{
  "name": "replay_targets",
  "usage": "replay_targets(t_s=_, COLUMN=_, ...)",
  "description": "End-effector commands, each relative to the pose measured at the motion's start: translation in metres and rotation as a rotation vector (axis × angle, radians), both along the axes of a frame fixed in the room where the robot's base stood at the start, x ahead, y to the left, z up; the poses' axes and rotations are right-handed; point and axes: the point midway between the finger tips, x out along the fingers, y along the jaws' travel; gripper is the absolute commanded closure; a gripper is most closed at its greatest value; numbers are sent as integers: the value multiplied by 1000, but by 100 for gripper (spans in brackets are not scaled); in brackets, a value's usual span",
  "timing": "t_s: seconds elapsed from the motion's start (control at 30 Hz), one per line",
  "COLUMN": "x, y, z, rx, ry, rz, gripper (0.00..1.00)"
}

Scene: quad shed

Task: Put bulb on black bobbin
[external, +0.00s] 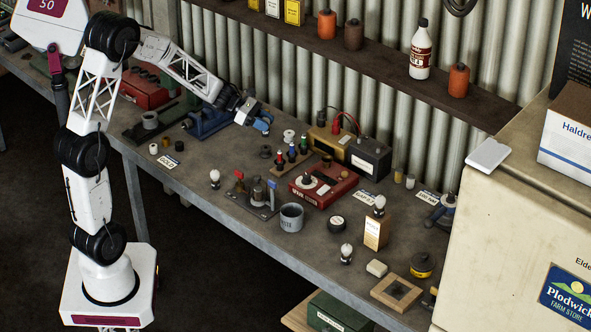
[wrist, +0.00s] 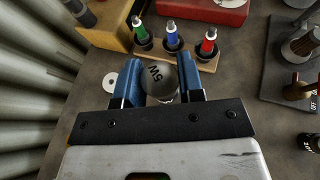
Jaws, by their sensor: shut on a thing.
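My gripper (external: 262,124) is above the bench near the corrugated wall in the external view. In the wrist view its blue fingers (wrist: 158,88) are shut on a grey round bulb (wrist: 160,80) marked "5W". The bulb's lower end is hidden, and it is hard to make out in the external view. A black bobbin (external: 265,152) appears to stand on the bench below my gripper, left of the wooden rack; I cannot pick it out in the wrist view, where gripper and bulb may cover it. The bulb is held apart from the bench.
A wooden rack (external: 277,168) holds green, blue and red handled pieces. A yellow box (external: 327,140) and a red tester (external: 323,184) are near. Other bulbs (external: 214,177) stand further off.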

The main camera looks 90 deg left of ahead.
Motion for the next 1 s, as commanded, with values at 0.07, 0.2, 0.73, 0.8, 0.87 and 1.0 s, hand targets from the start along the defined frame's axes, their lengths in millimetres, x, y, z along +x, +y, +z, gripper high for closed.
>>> replay_targets(t_s=0.07, x=0, y=0, z=-1, rx=-1, ry=0, rz=0, gripper=88)
replay_targets(t_s=0.2, x=0, y=0, z=-4, rx=-1, ry=2, rz=1, gripper=88)
replay_targets(t_s=0.73, x=0, y=0, z=-49, rx=-1, ry=2, rz=1, gripper=88)
replay_targets(t_s=0.8, x=0, y=0, z=-50, rx=-1, ry=0, rz=0, gripper=88)
replay_targets(t_s=0.87, x=0, y=0, z=-51, rx=0, ry=0, rz=1, gripper=88)
replay_targets(t_s=1.0, x=0, y=0, z=-50, rx=0, ry=0, rz=1, gripper=88)
